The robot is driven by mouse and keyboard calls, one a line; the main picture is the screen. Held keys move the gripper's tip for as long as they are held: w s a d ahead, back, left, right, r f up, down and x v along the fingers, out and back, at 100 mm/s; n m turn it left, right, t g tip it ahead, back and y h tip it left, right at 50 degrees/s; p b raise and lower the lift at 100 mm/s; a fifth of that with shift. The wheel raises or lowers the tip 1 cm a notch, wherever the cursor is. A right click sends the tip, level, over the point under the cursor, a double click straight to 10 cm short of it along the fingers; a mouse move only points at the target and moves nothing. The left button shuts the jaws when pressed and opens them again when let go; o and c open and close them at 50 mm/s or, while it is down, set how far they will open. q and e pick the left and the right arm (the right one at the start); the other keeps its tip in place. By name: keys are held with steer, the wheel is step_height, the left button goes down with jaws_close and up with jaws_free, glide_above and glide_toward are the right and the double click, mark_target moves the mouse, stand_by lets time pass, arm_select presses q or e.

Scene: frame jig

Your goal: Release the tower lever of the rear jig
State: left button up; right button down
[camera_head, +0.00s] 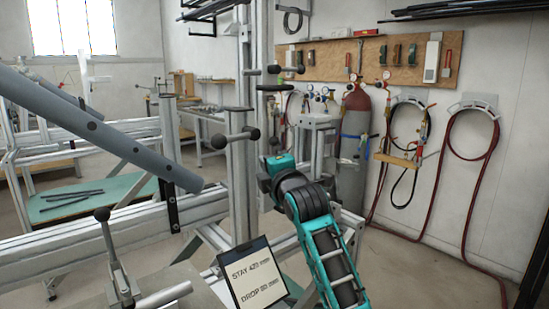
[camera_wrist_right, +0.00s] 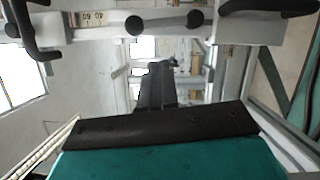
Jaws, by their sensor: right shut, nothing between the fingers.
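The jig's upright metal tower (camera_head: 240,185) stands in the middle of the head view. A lever with black knobs (camera_head: 236,136) crosses it, and another black-knobbed handle (camera_head: 287,70) sits higher up. I cannot tell which one is the tower lever. My right gripper points away beside the tower in the head view, with its fingers hidden. In the right wrist view its dark fingers (camera_wrist_right: 157,72) are together and empty. Ahead of them are a silver rail with two black knobs (camera_wrist_right: 134,25) and black handles at left (camera_wrist_right: 22,28) and right (camera_wrist_right: 268,6), apart from the fingers. My left gripper is out of view.
A grey tube (camera_head: 100,132) slants across the left. A lever with a round knob (camera_head: 110,250) stands in front, near a sign card (camera_head: 253,273). A gas cylinder (camera_head: 354,150) and hanging hoses (camera_head: 465,150) line the right wall. The floor at right is clear.

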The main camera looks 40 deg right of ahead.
mark_target(274, 149)
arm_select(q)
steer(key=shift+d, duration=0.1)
arm_select(e)
steer(key=shift+w+d+r, duration=0.15)
steer(key=shift+w+d, duration=0.45)
steer(key=shift+d, duration=0.3)
steer(key=shift+w+d+r, duration=0.15)
steer(key=shift+w+d, duration=0.45)
steer(key=shift+d, duration=0.25)
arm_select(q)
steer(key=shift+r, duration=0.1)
arm_select(e)
steer(key=shift+w+d+r+m+p, duration=0.1)
steer(key=shift+d+r+m+p, duration=0.4)
steer(key=shift+p, duration=0.75)
steer(key=shift+d+f, duration=0.1)
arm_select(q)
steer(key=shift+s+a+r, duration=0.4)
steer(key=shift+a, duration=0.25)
arm_select(e)
steer(key=shift+d+m, duration=0.1)
steer(key=shift+m, duration=0.2)
